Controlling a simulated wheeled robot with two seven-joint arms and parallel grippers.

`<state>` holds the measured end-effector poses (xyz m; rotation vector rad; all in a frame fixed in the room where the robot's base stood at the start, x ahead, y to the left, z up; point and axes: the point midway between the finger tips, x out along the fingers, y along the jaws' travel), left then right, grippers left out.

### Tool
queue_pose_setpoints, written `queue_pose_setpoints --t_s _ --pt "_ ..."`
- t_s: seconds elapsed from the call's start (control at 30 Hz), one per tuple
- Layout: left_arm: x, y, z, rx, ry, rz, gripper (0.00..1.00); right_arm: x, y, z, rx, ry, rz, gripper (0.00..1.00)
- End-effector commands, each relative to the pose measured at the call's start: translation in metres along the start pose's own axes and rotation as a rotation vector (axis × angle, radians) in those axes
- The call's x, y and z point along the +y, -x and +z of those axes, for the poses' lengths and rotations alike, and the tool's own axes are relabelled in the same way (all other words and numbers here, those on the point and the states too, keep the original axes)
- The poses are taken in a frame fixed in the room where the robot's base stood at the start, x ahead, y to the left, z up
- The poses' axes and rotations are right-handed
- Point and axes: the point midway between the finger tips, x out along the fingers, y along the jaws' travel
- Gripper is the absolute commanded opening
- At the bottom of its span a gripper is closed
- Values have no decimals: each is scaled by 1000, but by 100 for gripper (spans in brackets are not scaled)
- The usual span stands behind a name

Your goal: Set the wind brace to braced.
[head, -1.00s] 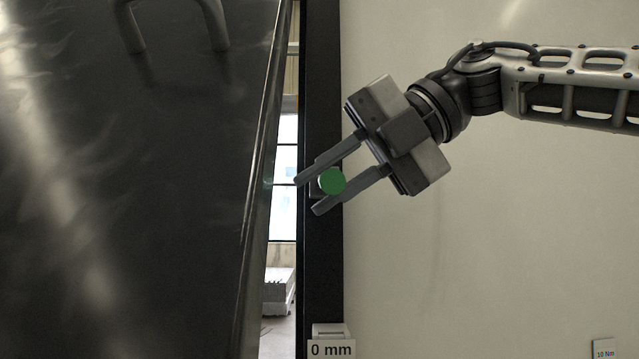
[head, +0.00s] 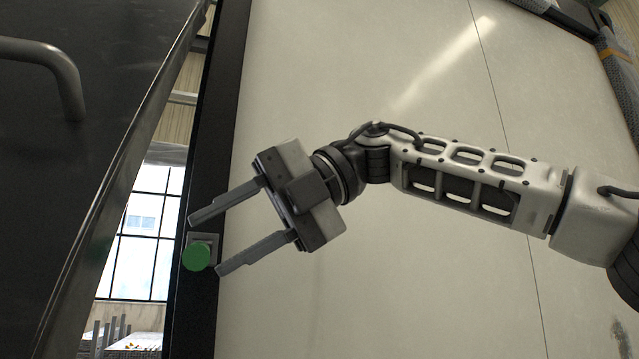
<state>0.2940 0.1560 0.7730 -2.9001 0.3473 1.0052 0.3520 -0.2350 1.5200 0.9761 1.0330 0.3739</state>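No part in view is marked as the wind brace, so I cannot tell which one it is. A round green knob (head: 196,257) sits on a small grey plate on the dark upright post (head: 213,150). My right gripper (head: 205,245) comes in from the right with its two fingers spread and nothing held between them. Its fingertips are close to the knob in the picture; the knob shows just off the lower fingertip. I cannot tell the gap in depth. My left gripper is not in view.
A dark metal panel (head: 60,190) with a bar handle (head: 62,75) stands at the left, tilted in the picture. A gap beside the post shows a window (head: 145,240). A pale wall panel (head: 400,290) fills the right behind my arm.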

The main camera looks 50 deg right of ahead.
Motion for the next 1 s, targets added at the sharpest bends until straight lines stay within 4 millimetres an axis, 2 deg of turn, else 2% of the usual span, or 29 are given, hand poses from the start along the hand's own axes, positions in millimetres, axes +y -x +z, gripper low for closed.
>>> queue_pose_setpoints --t_s 0.1,0.3,0.5,0.7,1.0 --pt "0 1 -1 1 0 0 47 2 32 1 -5 1 8 39" --pt "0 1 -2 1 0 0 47 1 79 1 -5 -2 6 39" --pt "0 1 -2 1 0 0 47 1 112 1 -4 -1 5 39" --pt "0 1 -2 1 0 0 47 1 125 0 -2 -1 4 39" --pt "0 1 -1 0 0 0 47 1 125 0 -1 -1 3 39"
